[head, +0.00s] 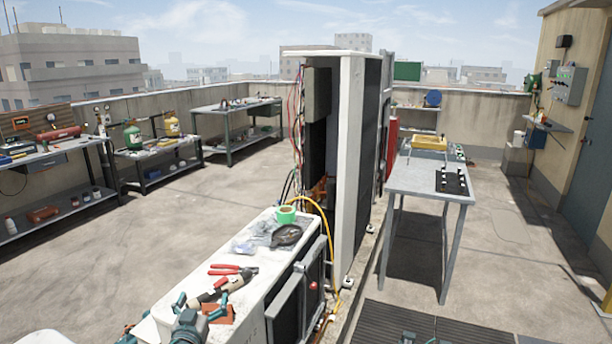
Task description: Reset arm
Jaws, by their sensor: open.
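My gripper (201,304), with teal fingers, is at the bottom left of the head view, over the near end of a low white condenser's top (172,303). Its fingers are spread apart and nothing shows held between them. Behind the fingers lie a dark and white hand tool (213,291) and red-handled pliers (232,269). I cannot tell how far the fingers are above the top or whether they touch the tool.
A green tape roll (286,215) and dark pouch (286,235) sit farther along the top. A tall opened condenser cabinet (347,150) with loose wires stands behind. A grey table (425,180) is right, workbenches (40,155) left. The floor (190,220) between is clear.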

